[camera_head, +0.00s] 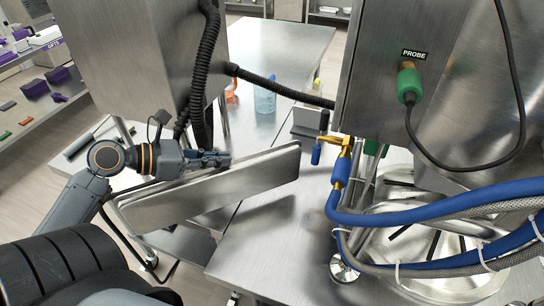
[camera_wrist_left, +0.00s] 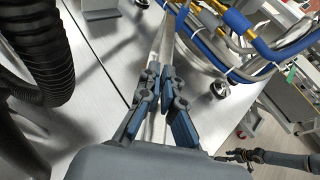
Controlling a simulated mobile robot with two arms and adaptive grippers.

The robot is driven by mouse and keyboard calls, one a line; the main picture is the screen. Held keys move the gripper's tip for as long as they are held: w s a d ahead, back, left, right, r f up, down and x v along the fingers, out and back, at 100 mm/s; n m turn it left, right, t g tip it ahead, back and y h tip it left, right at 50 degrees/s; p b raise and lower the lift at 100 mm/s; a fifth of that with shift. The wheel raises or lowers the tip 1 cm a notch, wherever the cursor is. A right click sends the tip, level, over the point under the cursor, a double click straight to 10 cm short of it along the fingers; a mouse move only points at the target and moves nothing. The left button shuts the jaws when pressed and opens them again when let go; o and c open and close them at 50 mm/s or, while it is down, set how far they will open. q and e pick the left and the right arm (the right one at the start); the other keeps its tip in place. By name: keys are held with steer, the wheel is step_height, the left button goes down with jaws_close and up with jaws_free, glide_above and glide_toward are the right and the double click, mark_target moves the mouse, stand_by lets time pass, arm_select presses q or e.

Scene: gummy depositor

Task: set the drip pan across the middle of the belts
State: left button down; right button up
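The drip pan (camera_head: 235,183) is a long, shallow steel tray. In the head view it is tipped on edge, slanting up to the right. My left gripper (camera_head: 222,159) is at its upper long edge, left of the pan's middle. In the left wrist view the fingers of this gripper (camera_wrist_left: 161,88) are closed on the thin edge of the pan (camera_wrist_left: 166,42). The pan appears raised above the steel surface beneath. My right gripper (camera_wrist_left: 238,156) shows small at the lower right of the wrist view, away from the pan; its fingers are too small to read. I cannot make out the belts.
A steel cabinet labelled PROBE (camera_head: 385,75) stands right of the pan, with blue hoses (camera_head: 440,195) and a yellow-blue valve (camera_head: 340,160) below. A black corrugated hose (camera_head: 205,60) hangs above my gripper. A steel table (camera_head: 275,235) lies below; a blue beaker (camera_head: 265,98) stands behind.

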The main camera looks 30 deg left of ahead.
mark_target(259, 154)
arm_select(q)
steer(key=shift+f, duration=1.15)
steer(key=shift+d+f, duration=0.1)
steer(key=w+d, duration=0.1)
steer(key=w, duration=0.1)
steer(key=w+d+p, duration=0.1)
steer(key=w+d, duration=0.1)
steer(key=w, duration=0.1)
steer(key=w+d, duration=0.1)
steer(key=w, duration=0.1)
steer(key=shift+w+d, duration=0.15)
steer(key=shift+d, duration=0.05)
steer(key=shift+w+d+p, duration=0.3)
steer(key=shift+w, duration=0.15)
steer(key=shift+w+d+p, duration=0.2)
steer(key=shift+w+d, duration=0.25)
steer(key=shift+w, duration=0.25)
steer(key=shift+w+d+p, duration=0.2)
steer(key=shift+w+d, duration=0.2)
steer(key=shift+w, duration=0.3)
steer(key=shift+f, duration=0.6)
arm_select(e)
steer(key=shift+w+r, duration=0.2)
steer(key=shift+r, duration=1.05)
steer(key=shift+a, duration=0.1)
